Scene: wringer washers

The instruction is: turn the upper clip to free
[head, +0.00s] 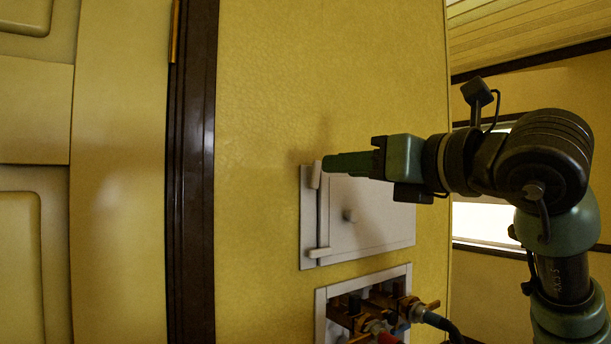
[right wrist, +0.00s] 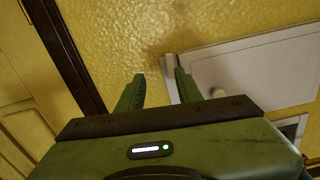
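A white hatch door (head: 375,215) with a round knob (head: 350,215) is set in a pale frame on the yellow wall. The upper clip (head: 316,175) is a small pale bar standing near vertical at the door's top left edge. The lower clip (head: 320,253) lies about level across the left seam. My right gripper (head: 325,163) is at the upper clip in the head view. In the right wrist view its two green fingers are apart, and the upper clip (right wrist: 169,75) shows between their tips, close to the right finger; contact cannot be told. My left gripper is not in view.
Below the hatch, an open recess (head: 320,305) holds brass valves with red and blue parts and a dark hose. A dark vertical trim (head: 192,170) and a panelled door (head: 30,240) stand left. The wall left of the hatch is clear.

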